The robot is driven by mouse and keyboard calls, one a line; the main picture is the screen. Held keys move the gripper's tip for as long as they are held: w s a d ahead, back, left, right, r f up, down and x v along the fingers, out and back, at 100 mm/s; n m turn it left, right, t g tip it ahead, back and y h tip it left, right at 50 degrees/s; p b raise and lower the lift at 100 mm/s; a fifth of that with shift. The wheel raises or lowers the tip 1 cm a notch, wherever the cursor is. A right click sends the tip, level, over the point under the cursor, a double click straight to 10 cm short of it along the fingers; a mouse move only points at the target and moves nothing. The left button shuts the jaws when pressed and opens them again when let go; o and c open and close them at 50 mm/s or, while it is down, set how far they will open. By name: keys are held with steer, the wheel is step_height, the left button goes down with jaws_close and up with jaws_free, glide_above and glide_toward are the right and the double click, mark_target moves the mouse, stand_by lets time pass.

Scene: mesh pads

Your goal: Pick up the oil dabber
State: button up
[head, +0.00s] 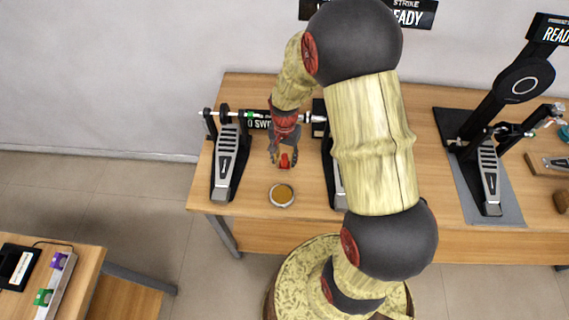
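My gripper (285,160) points down over the wooden table between two pedals, with its dark fingers apart. A small red object (285,161), perhaps the oil dabber, shows between the fingertips. I cannot tell whether the fingers touch it or whether it is lifted off the table. A small round dish (281,204) with amber contents sits on the table just in front of the gripper.
A black and silver pedal (227,155) stands left of my gripper. Another pedal (336,187) is on the right, partly hidden by my arm. A third pedal (488,175) stands on a grey mat (510,205). A lower table (85,285) is at bottom left.

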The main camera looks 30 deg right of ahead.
steer(key=shift+f, duration=0.35)
steer(key=shift+c, duration=1)
steer(key=c, duration=0.7)
jaws_close()
